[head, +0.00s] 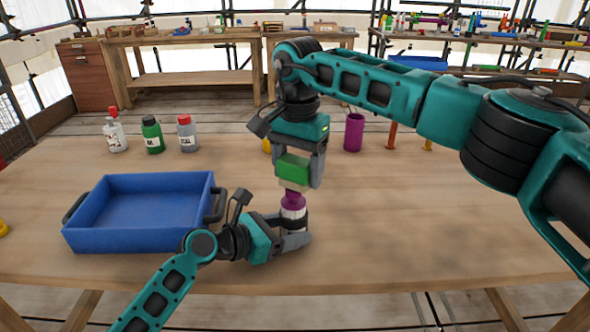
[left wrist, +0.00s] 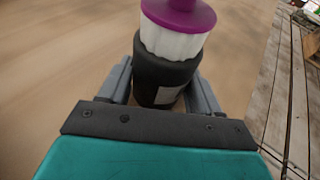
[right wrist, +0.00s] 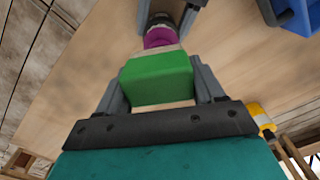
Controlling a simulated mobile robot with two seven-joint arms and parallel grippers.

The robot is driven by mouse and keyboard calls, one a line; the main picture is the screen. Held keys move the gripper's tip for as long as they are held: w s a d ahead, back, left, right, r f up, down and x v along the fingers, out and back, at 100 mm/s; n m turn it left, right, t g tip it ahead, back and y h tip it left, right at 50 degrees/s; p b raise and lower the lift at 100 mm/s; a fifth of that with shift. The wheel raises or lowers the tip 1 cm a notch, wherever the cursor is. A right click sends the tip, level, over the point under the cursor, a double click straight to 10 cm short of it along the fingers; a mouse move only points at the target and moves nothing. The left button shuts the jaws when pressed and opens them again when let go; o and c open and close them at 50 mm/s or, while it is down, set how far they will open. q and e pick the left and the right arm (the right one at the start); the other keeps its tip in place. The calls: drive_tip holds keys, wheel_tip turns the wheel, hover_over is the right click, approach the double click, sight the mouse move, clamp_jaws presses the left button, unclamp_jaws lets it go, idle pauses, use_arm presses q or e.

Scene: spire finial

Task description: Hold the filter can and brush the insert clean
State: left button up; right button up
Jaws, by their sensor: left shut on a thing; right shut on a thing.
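The filter can (left wrist: 160,72) is dark with a pale label and stands upright on the table. My left gripper (head: 294,230) is shut around it from the side. The white ribbed insert (left wrist: 172,42) rises out of the can and has a purple cap (left wrist: 180,14). My right gripper (head: 298,178) is above the can, pointing down, shut on a green block with a tan underside, the brush (right wrist: 157,78). The brush is directly over the purple cap, which also shows in the right wrist view (right wrist: 160,37). I cannot tell whether brush and cap touch.
A blue tray (head: 140,246) with dark handles stands left of the can. White (head: 115,134), green (head: 152,134) and grey (head: 187,134) bottles and a purple cup (head: 353,132) stand farther back. A yellow item (right wrist: 260,117) is partly hidden.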

drive_tip(key=d+r, duration=0.4)
drive_tip(key=r, duration=0.2)
drive_tip(key=shift+d+r, duration=0.25)
drive_tip(key=shift+d, duration=0.05)
idle(0.3)
use_arm(q)
drive_tip(key=o, duration=0.9)
